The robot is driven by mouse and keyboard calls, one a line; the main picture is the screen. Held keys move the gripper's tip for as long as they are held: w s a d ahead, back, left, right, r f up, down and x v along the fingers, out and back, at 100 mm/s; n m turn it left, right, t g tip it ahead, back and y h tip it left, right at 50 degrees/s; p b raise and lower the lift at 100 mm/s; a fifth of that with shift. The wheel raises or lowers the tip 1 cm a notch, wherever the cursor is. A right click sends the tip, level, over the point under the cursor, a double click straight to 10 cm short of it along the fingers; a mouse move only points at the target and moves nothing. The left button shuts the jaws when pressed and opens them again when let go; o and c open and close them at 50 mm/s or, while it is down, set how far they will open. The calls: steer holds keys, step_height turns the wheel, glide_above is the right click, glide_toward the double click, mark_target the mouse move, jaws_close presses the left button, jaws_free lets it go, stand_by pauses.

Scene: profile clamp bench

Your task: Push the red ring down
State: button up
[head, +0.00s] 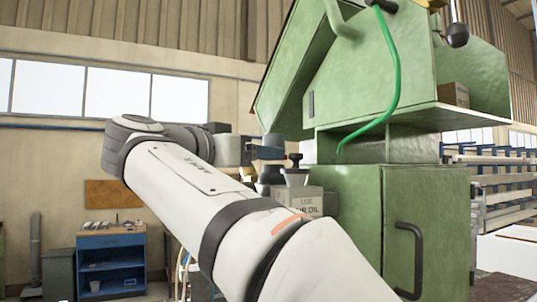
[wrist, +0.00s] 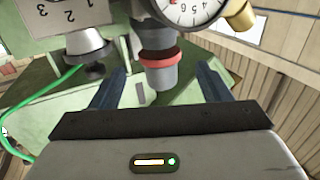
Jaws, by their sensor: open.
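The red ring (wrist: 158,57) sits around a grey cylindrical fitting under a round dial gauge in the wrist view. My gripper (wrist: 160,80) is open, with one blue-grey finger on each side of the fitting. The ring is between and slightly beyond the fingertips, and I see no contact. In the head view my gripper (head: 268,149) points right toward the green machine. A small dark fitting with a reddish band shows just right of the fingers there, too small to tell if it is the ring.
The white-faced dial gauge (wrist: 190,8) is close beyond the ring. A second grey fitting (wrist: 88,45) and a green hose (wrist: 52,85) are at left in the wrist view. The green machine cabinet (head: 350,230) fills the right. A blue cart (head: 111,263) stands far left.

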steer(key=p+x, duration=0.1)
steer(key=x, duration=0.4)
steer(key=shift+w+d+r+p, duration=0.1)
steer(key=shift+w+p, duration=0.05)
steer(key=shift+p, duration=0.15)
steer(key=shift+w+d, duration=0.15)
steer(key=shift+d, duration=0.15)
